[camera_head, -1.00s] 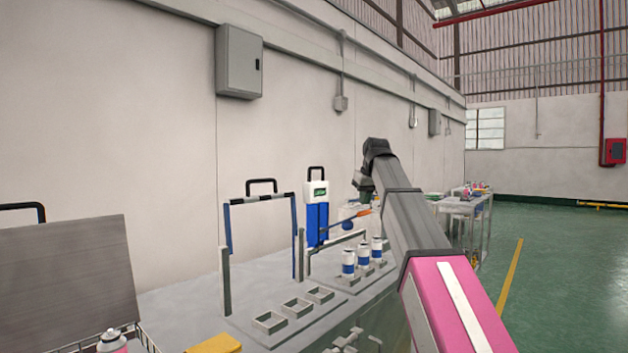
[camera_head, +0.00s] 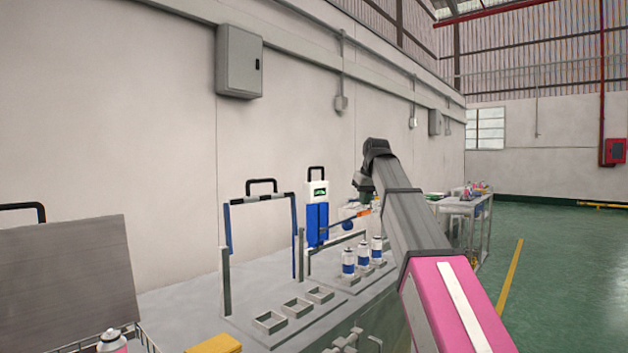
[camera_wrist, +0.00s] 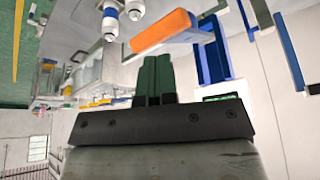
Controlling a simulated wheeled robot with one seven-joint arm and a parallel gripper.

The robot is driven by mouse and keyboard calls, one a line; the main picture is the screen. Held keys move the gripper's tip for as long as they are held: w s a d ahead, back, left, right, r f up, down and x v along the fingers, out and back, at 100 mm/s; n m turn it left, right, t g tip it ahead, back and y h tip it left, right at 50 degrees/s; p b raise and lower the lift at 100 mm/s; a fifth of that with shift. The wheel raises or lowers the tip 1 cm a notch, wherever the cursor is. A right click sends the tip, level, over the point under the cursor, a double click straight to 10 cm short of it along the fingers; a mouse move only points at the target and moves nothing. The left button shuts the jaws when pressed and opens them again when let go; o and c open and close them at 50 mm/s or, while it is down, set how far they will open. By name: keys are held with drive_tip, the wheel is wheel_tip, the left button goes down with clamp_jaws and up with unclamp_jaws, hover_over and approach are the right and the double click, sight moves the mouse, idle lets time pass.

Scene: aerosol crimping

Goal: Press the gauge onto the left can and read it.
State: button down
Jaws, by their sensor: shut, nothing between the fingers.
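Three white-and-blue cans stand in a row on a grey base plate; the left can (camera_head: 348,262) is nearest. Two cans show at the top of the wrist view (camera_wrist: 110,22). A blue-and-white unit with a small green display (camera_head: 317,190) stands behind them against the wall; I cannot tell whether it is the gauge. An orange bar (camera_wrist: 160,32) lies just beyond my fingers in the wrist view. My gripper (camera_wrist: 158,62) has its green fingers together and holds nothing. In the head view my gripper (camera_head: 364,197) is above and behind the cans, partly hidden by my arm.
A grey rail (camera_head: 338,240) runs behind the cans. Empty square holders (camera_head: 297,307) sit on a plate to their left. A blue-and-black frame (camera_head: 262,198) stands behind these. A yellow block (camera_head: 213,344) lies at the front. A second table (camera_head: 462,207) stands farther right.

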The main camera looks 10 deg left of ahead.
sight(365, 212)
drive_tip(key=shift+f, duration=0.15)
drive_tip(key=shift+s+d+f, duration=0.1)
drive_tip(key=shift+d+f, duration=0.05)
drive_tip(key=shift+f, duration=1.3)
drive_tip(key=shift+a, duration=0.2)
drive_tip(key=shift+d, duration=0.2)
idle(0.9)
drive_tip(key=shift+r, duration=0.1)
idle(0.3)
wheel_tip(365, 212, up, 14)
drive_tip(key=w+a, duration=0.1)
drive_tip(key=shift+a, duration=0.4)
idle(0.5)
